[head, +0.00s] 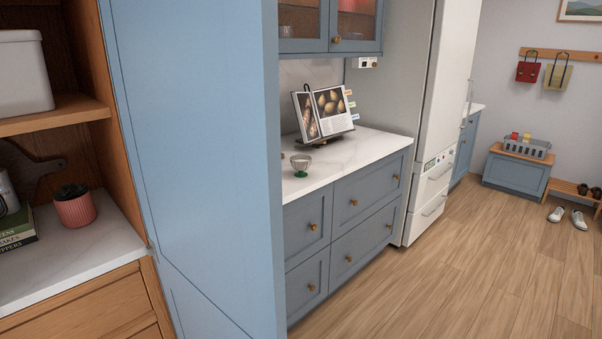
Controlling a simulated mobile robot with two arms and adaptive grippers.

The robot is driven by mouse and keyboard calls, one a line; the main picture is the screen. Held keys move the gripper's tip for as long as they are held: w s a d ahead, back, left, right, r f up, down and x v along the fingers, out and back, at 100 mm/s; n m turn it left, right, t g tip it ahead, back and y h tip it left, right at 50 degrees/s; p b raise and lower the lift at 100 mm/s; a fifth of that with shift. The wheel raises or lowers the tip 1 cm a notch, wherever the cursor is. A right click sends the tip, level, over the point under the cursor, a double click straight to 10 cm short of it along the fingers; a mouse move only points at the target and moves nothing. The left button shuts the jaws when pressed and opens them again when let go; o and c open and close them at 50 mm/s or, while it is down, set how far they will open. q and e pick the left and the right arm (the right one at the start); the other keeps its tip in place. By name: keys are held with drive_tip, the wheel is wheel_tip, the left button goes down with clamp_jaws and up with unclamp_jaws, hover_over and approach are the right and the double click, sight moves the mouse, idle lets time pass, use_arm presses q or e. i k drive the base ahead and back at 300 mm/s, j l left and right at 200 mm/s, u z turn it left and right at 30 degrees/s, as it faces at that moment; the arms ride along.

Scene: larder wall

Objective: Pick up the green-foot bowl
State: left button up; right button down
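The green-foot bowl (301,161) is a small grey-white bowl with a green foot (300,174). It stands upright on the white marble counter (345,160), near the counter's left end and close to its front edge. Neither of my grippers shows in the head view.
An open cookbook on a dark stand (333,112) is behind the bowl. A tall blue panel (200,160) rises to the left of the counter. Blue drawers (345,220) lie below and wall cabinets (330,25) above. The wooden floor (450,270) in front is clear.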

sight(300, 163)
drive_tip(key=k+u, duration=0.3)
drive_tip(key=u, duration=0.15)
drive_tip(key=k+j+u, duration=0.15)
drive_tip(key=u, duration=0.35)
drive_tip(key=i+l+u, duration=0.15)
drive_tip(key=l, duration=0.3)
drive_tip(key=i+l+u, duration=0.15)
drive_tip(key=l, duration=0.3)
drive_tip(key=l+u, duration=0.15)
drive_tip(key=l, duration=0.3)
drive_tip(key=i+l+u, duration=0.15)
drive_tip(key=l, duration=0.35)
